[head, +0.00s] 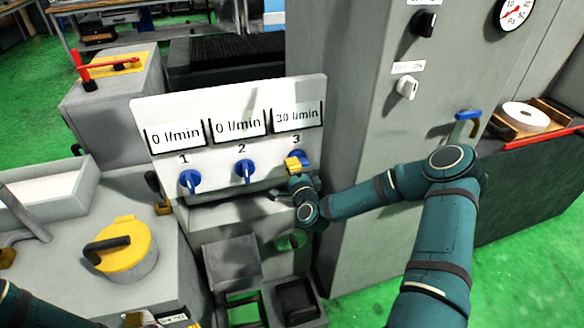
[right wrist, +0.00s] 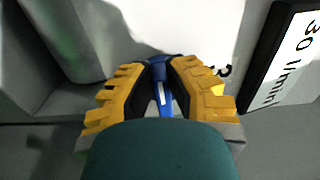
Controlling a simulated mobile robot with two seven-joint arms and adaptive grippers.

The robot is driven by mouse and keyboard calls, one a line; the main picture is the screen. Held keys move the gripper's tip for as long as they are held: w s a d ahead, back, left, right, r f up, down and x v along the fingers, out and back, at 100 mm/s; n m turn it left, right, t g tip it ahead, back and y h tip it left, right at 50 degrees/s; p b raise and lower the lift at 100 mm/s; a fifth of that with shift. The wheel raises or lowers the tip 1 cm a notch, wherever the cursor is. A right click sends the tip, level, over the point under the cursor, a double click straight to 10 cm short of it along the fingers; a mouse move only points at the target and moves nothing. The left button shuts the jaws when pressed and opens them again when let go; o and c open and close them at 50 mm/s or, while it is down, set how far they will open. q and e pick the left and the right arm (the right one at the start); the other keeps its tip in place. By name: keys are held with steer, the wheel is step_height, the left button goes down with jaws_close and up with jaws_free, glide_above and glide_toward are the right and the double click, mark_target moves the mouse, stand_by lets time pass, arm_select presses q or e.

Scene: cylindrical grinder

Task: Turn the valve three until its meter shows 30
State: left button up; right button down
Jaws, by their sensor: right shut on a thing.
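Valve three is a blue knob (head: 305,156) under the number 3 at the right of the white panel (head: 218,188). Its meter (head: 297,117) reads 30 l/min. My right gripper (head: 294,164) is at this knob, shut on it. In the right wrist view the blue handle (right wrist: 163,98) shows between the yellow fingers of my right gripper (right wrist: 160,92), beside part of the meter (right wrist: 290,55). Valve one (head: 190,181) and valve two (head: 244,171) are blue knobs with handles hanging down; their meters (head: 176,135) (head: 239,124) read 0 l/min. My left gripper is not clearly seen.
A grey cabinet (head: 345,70) with switches and a round gauge (head: 514,12) stands right of the panel. A yellow round lid with a black handle (head: 124,247) is at the lower left. A red lever (head: 96,66) stands at the upper left.

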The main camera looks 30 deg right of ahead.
steer(key=shift+d+n, duration=0.1)
steer(key=shift+n, duration=0.2)
stand_by(0.4)
steer(key=c, duration=0.9)
jaws_free()
steer(key=shift+c, duration=0.2)
steer(key=v, duration=1.2)
steer(key=shift+a, duration=0.2)
